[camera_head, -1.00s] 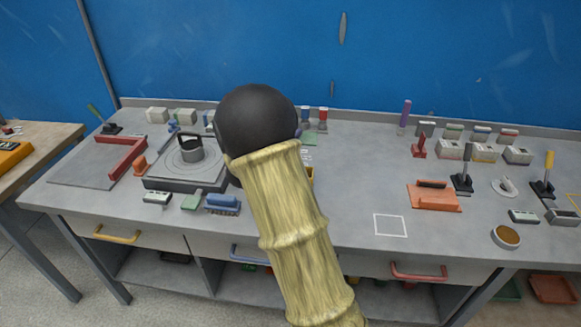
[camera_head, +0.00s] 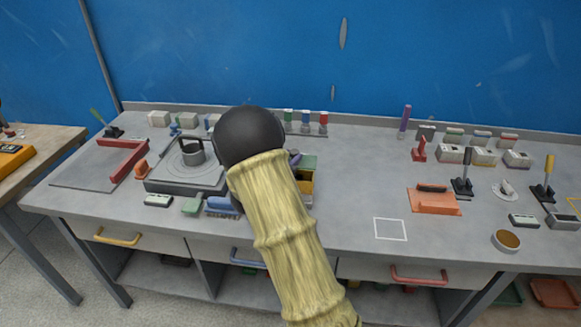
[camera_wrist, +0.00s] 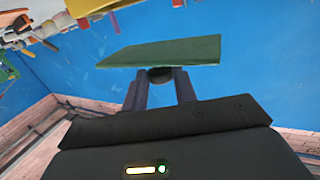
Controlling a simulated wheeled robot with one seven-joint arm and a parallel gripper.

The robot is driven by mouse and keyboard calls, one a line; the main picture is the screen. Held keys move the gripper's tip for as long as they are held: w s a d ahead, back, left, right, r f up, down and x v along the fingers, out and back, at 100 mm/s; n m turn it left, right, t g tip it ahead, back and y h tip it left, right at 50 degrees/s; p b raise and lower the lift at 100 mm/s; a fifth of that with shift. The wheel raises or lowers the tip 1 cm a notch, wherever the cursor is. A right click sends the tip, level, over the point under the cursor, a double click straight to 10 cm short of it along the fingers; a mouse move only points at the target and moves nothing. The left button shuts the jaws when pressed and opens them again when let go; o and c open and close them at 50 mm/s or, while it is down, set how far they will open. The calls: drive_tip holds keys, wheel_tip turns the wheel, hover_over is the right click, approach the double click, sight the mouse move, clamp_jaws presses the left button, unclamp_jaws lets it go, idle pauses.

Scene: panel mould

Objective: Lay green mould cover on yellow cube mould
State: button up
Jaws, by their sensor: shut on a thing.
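The green mould cover (camera_wrist: 170,51) is a flat plate with a dark knob. In the wrist view, the two fingers of my gripper (camera_wrist: 160,88) are shut on that knob. In the head view, part of the green cover (camera_head: 309,162) shows to the right of my arm, over the far part of the yellow cube mould (camera_head: 306,186). I cannot tell whether the cover touches the mould or is just above it. My arm hides most of my gripper and the left part of the mould in the head view.
A rack of small coloured-cap bottles (camera_head: 305,122) is behind.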

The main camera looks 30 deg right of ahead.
wheel_tip(320, 180, down, 3)
drive_tip(key=shift+f, duration=0.15)
drive_tip(key=shift+f, duration=0.35)
drive_tip(key=shift+f+b, duration=0.25)
drive_tip(key=shift+b, duration=0.2)
drive_tip(key=o, duration=1)
